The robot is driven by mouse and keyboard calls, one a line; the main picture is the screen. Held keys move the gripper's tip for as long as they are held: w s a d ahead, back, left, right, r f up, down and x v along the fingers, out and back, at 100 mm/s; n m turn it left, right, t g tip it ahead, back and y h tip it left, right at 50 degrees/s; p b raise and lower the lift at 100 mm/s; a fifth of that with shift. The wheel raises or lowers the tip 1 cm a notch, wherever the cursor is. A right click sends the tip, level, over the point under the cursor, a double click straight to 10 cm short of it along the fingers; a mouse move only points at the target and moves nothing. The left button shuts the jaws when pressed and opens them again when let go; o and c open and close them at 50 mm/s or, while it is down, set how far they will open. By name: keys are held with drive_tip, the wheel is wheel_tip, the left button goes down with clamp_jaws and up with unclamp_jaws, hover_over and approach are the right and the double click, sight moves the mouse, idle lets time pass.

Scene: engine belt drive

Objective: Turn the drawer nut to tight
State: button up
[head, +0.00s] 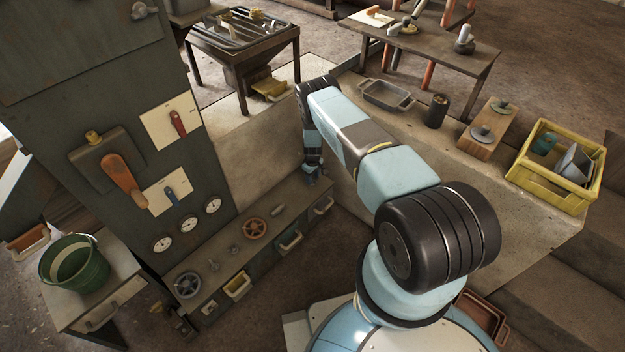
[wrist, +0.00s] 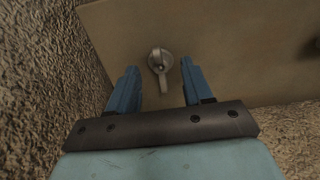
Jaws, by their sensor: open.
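In the wrist view, a small grey metal nut (wrist: 160,63) with a short lobe or lever sits on a flat tan panel (wrist: 230,50). I take it to be the drawer nut. My gripper (wrist: 158,78) is open, its two blue fingers spread on either side of the nut as seen from the wrist. I cannot tell how far the fingertips are from the panel. In the head view my gripper (head: 312,176) points down near the right end of the low bench, by a drawer (head: 322,205). The nut cannot be made out there.
The low bench carries a brown handwheel (head: 255,229) and a grey handwheel (head: 187,284). A tall green panel (head: 110,90) with levers and gauges stands at left. A ledge at right holds a yellow crate (head: 535,185) and a black can (head: 437,110).

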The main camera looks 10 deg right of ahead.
drive_tip(key=shift+f, duration=0.75)
drive_tip(key=shift+c, duration=0.3)
clamp_jaws()
